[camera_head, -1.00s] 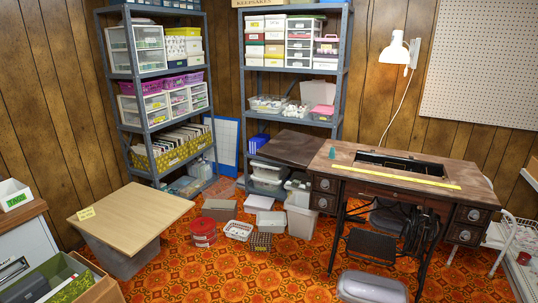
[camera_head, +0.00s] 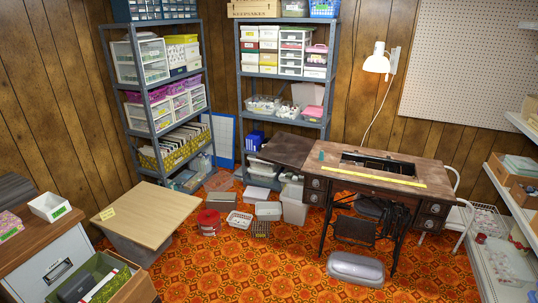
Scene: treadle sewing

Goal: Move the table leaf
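The treadle sewing table (camera_head: 375,176) stands at right of centre against the panelled wall, with an open well in its top and a yellow measuring strip (camera_head: 372,177) along its front edge. A dark brown table leaf (camera_head: 283,148) extends from the left end of the table, roughly level with the top. A separate light wood board (camera_head: 148,213) with a yellow note lies on a grey bin at the left. Neither of my grippers shows in the head view.
Bins, a red tub (camera_head: 209,222) and a white basket (camera_head: 239,220) clutter the floor left of the table. A grey rounded case (camera_head: 355,268) lies in front of it. Shelving (camera_head: 503,210) lines the right side; a cabinet (camera_head: 50,262) is at left. The patterned carpet (camera_head: 250,275) is open in front.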

